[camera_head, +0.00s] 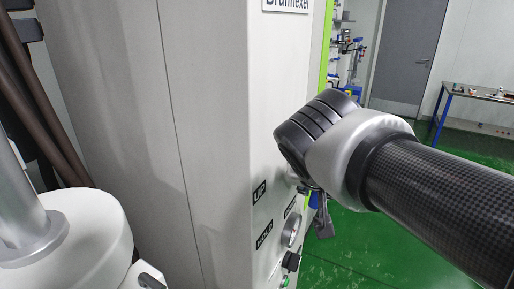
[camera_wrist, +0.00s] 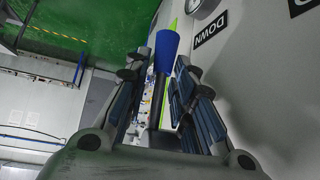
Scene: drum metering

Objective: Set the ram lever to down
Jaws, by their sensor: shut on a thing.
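The ram lever shows in the wrist view as a blue, flared handle (camera_wrist: 165,52) with a dark shaft running between my fingers. My gripper (camera_wrist: 158,88) has one finger on each side of it and is shut on it. In the head view my wrist hides most of the lever, and only a bit of blue (camera_head: 313,200) shows beside my gripper (camera_head: 320,218). The DOWN label (camera_wrist: 211,43) is on the panel close to the handle in the wrist view. The UP label (camera_head: 260,193) and HOLD label (camera_head: 265,235) are on the cabinet face in the head view.
The tall pale cabinet (camera_head: 213,110) stands directly left of my wrist. A round fitting (camera_head: 291,231) and a black knob (camera_head: 291,262) stick out below the labels. Green floor (camera_head: 365,250) is open to the right. A bench (camera_head: 480,94) stands far back.

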